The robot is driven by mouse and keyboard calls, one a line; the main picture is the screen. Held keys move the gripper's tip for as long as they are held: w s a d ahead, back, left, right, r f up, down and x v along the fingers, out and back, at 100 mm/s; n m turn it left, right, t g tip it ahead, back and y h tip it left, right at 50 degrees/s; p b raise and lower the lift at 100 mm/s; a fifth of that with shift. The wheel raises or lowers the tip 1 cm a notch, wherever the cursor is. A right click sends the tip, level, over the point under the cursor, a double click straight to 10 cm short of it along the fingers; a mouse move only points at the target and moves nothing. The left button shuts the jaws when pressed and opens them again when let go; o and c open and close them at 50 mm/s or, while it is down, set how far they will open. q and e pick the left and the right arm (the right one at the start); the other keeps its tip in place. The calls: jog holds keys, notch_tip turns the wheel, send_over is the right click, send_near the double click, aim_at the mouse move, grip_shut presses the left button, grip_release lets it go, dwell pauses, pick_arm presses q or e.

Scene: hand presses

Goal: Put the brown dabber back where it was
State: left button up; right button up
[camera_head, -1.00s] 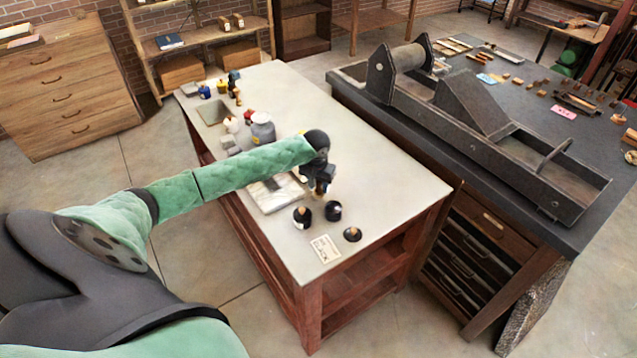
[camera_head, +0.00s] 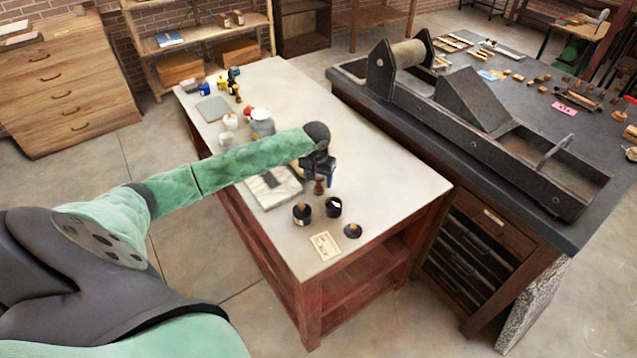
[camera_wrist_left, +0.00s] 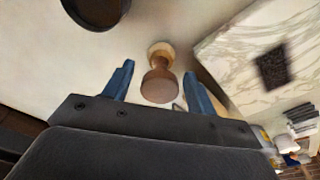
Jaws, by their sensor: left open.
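The brown dabber (camera_head: 319,187) is a small turned wooden piece, standing on the pale table top (camera_head: 382,170) just off the corner of the marble slab. In the left wrist view the dabber (camera_wrist_left: 158,82) shows a round brown knob and a paler end farther off. My left gripper (camera_head: 320,176) is above the dabber. In the wrist view its two blue fingers (camera_wrist_left: 157,84) are spread, one to each side of the knob, with a gap on both sides. Whether the dabber touches the table is hard to tell. My right gripper is not in view.
Dark round pots (camera_head: 302,213) and a small card (camera_head: 324,245) lie near the table's front. The marble slab (camera_head: 282,192) is left of the gripper. Jars (camera_head: 262,124) stand farther back. A press (camera_head: 470,125) stands on the dark bench at right.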

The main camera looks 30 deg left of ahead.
pick_arm(q)
jog(key=r, duration=0.3)
jog(key=r+b, duration=0.1)
jog(key=r, duration=0.2)
jog(key=s+r+b, duration=0.1)
jog(key=r, duration=0.2)
jog(key=shift+d, duration=0.1)
jog(key=shift+s+r+b, duration=0.1)
jog(key=shift+r+b, duration=0.25)
jog(key=shift+r, duration=0.35)
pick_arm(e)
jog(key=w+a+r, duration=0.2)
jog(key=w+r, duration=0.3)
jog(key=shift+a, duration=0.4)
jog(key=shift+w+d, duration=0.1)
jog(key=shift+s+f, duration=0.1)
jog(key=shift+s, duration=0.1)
